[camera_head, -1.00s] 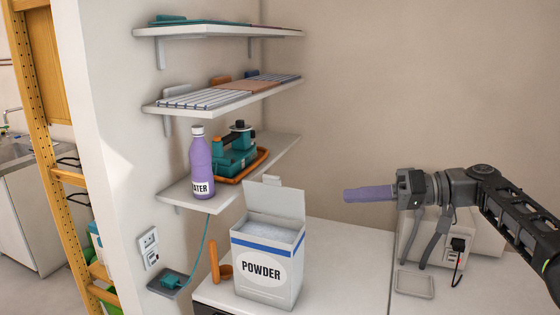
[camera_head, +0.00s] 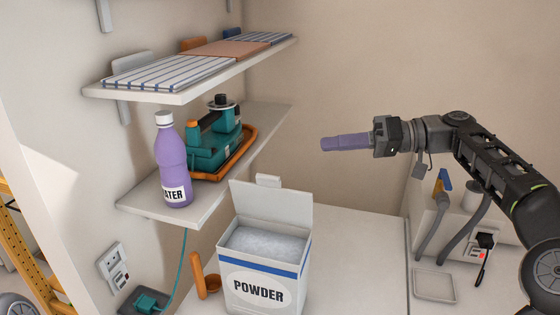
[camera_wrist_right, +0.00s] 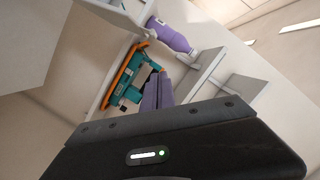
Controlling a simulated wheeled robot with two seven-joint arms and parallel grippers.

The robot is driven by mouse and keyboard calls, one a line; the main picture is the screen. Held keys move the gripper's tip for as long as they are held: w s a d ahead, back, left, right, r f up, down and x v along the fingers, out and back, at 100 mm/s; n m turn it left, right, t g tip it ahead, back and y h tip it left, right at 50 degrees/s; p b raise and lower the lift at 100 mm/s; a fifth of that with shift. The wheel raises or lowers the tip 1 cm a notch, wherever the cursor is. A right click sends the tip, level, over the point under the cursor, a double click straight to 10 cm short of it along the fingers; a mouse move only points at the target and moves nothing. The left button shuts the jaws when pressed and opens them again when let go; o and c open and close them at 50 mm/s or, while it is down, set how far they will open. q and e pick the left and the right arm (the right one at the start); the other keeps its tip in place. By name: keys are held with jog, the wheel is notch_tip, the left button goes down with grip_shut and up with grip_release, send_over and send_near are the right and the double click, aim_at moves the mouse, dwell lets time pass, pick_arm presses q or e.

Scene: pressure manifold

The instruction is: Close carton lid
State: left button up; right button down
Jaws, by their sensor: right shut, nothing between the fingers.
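The powder carton (camera_head: 262,292) is a white box with a blue stripe, standing on the white counter. Its lid (camera_head: 271,205) stands upright at the back, and white powder (camera_head: 264,243) shows inside. My right gripper (camera_head: 324,144), with purple fingers, is shut and empty. It is above and to the right of the carton, apart from it, pointing left. In the right wrist view, the purple fingers (camera_wrist_right: 157,92) show together. Part of a white surface at the top of that view may be the carton, but I cannot tell. My left gripper is not in view.
A purple bottle (camera_head: 173,165) and a teal machine with an orange frame (camera_head: 215,145) stand on the shelf left of the carton. An orange scoop (camera_head: 204,278) is beside the carton. A grey tray (camera_head: 435,286) lies at right. The counter (camera_head: 355,255) between is clear.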

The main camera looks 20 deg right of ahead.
send_over(282, 201)
jog(key=w, duration=0.1)
jog(key=f, duration=0.4)
jog(key=shift+d+f, duration=0.25)
jog(key=shift+f, duration=0.1)
dwell(0.4)
